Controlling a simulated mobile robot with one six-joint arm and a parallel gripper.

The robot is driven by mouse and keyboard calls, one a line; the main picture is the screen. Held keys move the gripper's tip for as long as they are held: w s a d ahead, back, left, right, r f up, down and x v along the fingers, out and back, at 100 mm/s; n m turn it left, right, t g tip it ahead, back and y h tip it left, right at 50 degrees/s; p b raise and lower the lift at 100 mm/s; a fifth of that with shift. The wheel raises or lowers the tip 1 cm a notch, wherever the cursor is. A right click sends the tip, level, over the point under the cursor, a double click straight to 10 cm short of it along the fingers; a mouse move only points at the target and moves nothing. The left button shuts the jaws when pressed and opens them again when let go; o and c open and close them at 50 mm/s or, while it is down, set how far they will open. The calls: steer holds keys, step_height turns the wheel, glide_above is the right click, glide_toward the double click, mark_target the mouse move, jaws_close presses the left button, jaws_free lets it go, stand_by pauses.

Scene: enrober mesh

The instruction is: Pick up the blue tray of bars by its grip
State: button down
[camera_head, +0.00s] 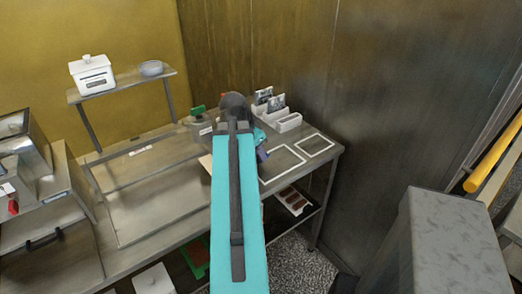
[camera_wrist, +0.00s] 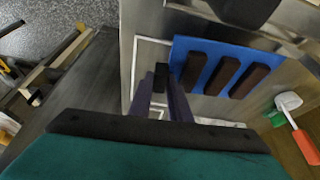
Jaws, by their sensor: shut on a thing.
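The blue tray (camera_wrist: 235,51) shows in the wrist view, flat over the steel table, with three dark brown bars (camera_wrist: 221,76) lying side by side on it. A small dark grip (camera_wrist: 162,78) is at the tray's left edge. My gripper (camera_wrist: 163,92) is shut on this grip, its two purple-grey fingers on either side. I cannot tell whether the tray touches the table. In the head view my teal arm hides most of the tray, and my gripper (camera_head: 263,155) shows only as a small dark-blue patch at the arm's right side.
White outlined rectangles (camera_head: 315,146) mark the table's right end. A white rack (camera_head: 289,123) with packets stands behind them. A green-topped pot (camera_head: 199,122) and a framed steel bed (camera_head: 150,205) are to the left. A grey block (camera_head: 455,245) stands at right.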

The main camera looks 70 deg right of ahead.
steer(key=a+b, duration=0.2)
steer(key=shift+s+a+f+b, duration=0.1)
steer(key=shift+s+f+b, duration=0.05)
steer(key=shift+s+b, duration=0.15)
steer(key=shift+a+b, duration=0.15)
steer(key=shift+b, duration=0.7)
steer(key=shift+a+b, duration=0.1)
steer(key=shift+b, duration=0.35)
steer(key=a+b, duration=0.1)
steer(key=b, duration=0.3)
steer(key=shift+s+a+r+b, duration=0.2)
steer(key=shift+a+r+b, duration=0.05)
steer(key=shift+a+b, duration=0.1)
steer(key=shift+a+r, duration=0.15)
